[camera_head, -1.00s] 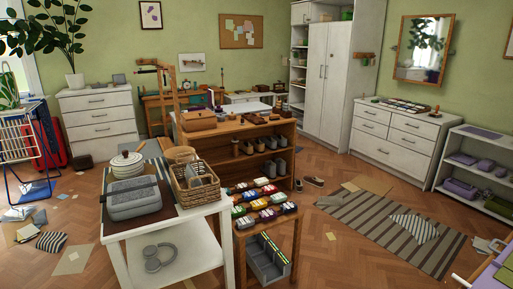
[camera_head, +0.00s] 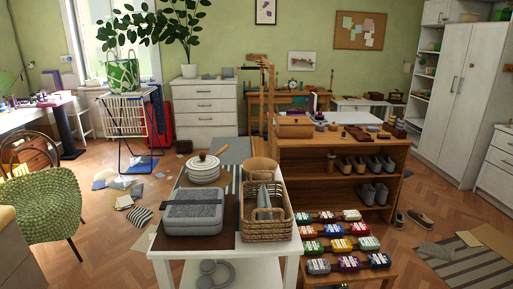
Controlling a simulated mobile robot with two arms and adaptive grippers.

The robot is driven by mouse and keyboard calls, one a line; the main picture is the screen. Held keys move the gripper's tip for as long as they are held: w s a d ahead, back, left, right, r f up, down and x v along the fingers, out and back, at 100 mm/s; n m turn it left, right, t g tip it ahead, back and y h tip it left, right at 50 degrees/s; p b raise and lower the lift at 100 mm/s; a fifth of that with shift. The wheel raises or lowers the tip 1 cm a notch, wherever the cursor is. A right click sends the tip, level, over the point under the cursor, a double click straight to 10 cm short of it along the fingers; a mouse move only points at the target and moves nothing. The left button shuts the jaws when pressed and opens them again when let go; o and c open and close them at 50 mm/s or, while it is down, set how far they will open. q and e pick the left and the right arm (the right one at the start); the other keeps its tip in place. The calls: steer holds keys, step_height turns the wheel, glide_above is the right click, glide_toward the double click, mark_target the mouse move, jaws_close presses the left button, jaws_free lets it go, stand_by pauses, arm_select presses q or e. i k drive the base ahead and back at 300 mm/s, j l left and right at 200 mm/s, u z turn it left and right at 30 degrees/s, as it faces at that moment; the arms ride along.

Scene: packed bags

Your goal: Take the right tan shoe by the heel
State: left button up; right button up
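A wooden shelf unit (camera_head: 345,190) stands right of centre with shoes on its levels. On its upper level is a brownish pair, a left shoe (camera_head: 346,166) and a right shoe (camera_head: 361,165), beside a greyer pair (camera_head: 382,163). A grey pair (camera_head: 374,193) sits on the level below. On the floor right of the unit lie a brown shoe (camera_head: 420,219) and a darker shoe (camera_head: 399,219), slightly apart. They are small, so I cannot tell for certain which is the right tan shoe. Neither of my grippers is in view.
A white table (camera_head: 270,246) in front holds a grey case (camera_head: 194,211), a wicker basket (camera_head: 265,216) and a pot (camera_head: 203,168). A low stand with coloured packs (camera_head: 340,245) is beside it. A green chair (camera_head: 48,205) is at left. Striped rug (camera_head: 470,265) lies at right.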

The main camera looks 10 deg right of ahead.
mark_target(358, 166)
steer(key=i+l+u, duration=0.15)
steer(key=l, duration=0.7)
steer(key=i+l+u, duration=0.2)
steer(key=l, duration=0.65)
steer(key=i+l+u, duration=0.15)
steer(key=l, duration=0.75)
steer(key=i+l+u, duration=0.15)
steer(key=l, duration=0.75)
steer(key=i+l+u, duration=0.15)
steer(key=l+u, duration=0.2)
steer(key=l, duration=1.15)
steer(key=k+l+u, duration=0.1)
steer(key=l+u, duration=0.2)
steer(key=l, duration=1.15)
